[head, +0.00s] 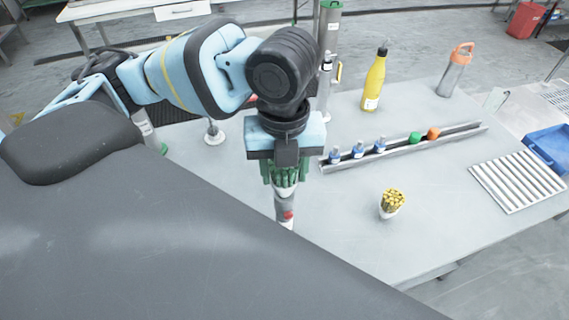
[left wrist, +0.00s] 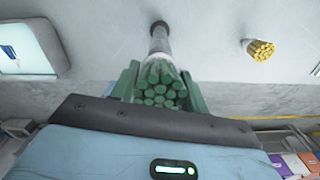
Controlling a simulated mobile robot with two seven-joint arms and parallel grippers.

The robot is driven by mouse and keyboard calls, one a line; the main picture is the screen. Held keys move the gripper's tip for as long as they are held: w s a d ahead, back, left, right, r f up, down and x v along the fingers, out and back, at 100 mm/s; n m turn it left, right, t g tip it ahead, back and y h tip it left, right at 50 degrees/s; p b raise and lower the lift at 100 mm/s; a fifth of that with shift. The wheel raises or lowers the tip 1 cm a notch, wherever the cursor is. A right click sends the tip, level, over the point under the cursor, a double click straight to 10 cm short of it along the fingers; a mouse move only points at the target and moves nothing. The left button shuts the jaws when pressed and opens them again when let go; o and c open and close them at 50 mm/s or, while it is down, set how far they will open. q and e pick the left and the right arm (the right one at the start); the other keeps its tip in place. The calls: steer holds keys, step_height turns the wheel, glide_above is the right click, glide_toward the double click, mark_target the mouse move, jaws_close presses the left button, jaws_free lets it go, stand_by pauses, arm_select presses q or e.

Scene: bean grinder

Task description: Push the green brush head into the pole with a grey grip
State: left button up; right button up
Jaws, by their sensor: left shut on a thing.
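My left gripper (head: 286,178) points down over the table and is shut on the green brush head (left wrist: 160,85), a bundle of green bristles between its two green fingers. In the head view the brush head is mostly hidden by the gripper. Directly below and in line with it is a grey pole (head: 284,204) with a red mark. In the left wrist view the pole (left wrist: 159,40) extends beyond the bristles to a dark end. The joint between brush head and pole is hidden, so I cannot tell how deep they fit. My right gripper is not in view.
A yellow brush head (head: 391,203) stands to the right on the grey table (head: 345,240). Behind it are a metal rail (head: 455,134) with small bottles and balls, a yellow bottle (head: 375,78) and a grey bottle (head: 454,74). A slatted rack (head: 518,182) lies at the right.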

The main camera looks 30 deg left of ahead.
arm_select(q)
steer(key=shift+f, duration=0.65)
steer(key=o, duration=1.1)
steer(key=shift+c, duration=0.2)
step_height(320, 180, up, 8)
steer(key=shift+f, duration=0.1)
